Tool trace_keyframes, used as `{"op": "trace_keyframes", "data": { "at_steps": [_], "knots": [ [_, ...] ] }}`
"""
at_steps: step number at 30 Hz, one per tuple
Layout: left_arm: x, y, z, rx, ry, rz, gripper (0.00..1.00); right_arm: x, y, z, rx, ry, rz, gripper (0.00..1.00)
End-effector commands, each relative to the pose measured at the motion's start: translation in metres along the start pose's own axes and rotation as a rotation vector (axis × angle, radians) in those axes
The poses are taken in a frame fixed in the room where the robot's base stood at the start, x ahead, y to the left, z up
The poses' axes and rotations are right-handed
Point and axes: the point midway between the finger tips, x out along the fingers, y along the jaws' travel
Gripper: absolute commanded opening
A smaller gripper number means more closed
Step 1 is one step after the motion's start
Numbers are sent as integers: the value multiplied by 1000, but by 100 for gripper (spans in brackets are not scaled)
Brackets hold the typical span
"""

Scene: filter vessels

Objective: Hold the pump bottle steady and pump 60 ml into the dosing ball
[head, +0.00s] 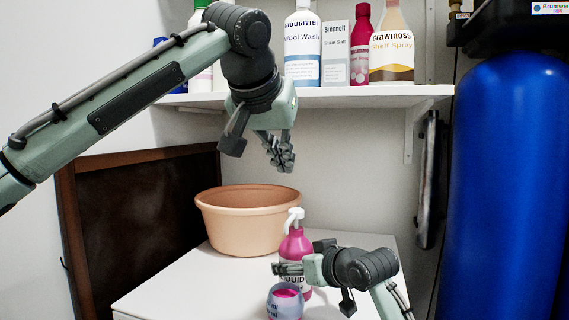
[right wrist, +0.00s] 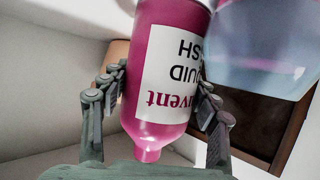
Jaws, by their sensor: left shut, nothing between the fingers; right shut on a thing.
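The pump bottle (head: 296,246), magenta with a white pump head (head: 294,216), stands upright on the white worktop. My right gripper (head: 288,268) is shut around its body; in the right wrist view the bottle (right wrist: 155,115) appears upside down between the fingers (right wrist: 158,105). The dosing ball (head: 273,304), pale and translucent, sits just in front of the bottle, with pink liquid showing in its opening. It also shows in the right wrist view (right wrist: 265,50). My left gripper (head: 283,158) is shut and empty, above the pump head and apart from it.
A peach basin (head: 247,231) stands behind and left of the bottle on the worktop (head: 190,287). A shelf (head: 370,93) with several bottles and a box hangs above. A large blue tank (head: 510,190) stands at right. The worktop's front left is clear.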

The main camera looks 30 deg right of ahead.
Motion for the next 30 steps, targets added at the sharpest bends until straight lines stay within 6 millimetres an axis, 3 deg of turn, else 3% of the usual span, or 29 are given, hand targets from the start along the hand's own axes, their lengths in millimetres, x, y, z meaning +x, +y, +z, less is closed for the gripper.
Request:
{"op": "trace_keyframes", "data": {
  "at_steps": [14, 15, 21, 30],
  "knots": [
    [0, 0, 0, 0, 0, 0, 0, 0, 0, 0, 1, 0, 0, 5],
    [0, 0, 0, 0, 0, 0, 0, 0, 0, 0, 1, 0, 0, 63],
    [0, 0, 0, 0, 0, 0, 0, 0, 0, 0, 0, 0, 0, 85],
    [0, 0, 0, 0, 0, 0, 0, -1, 0, 0, 0, 0, 0, 85]
  ]
}}
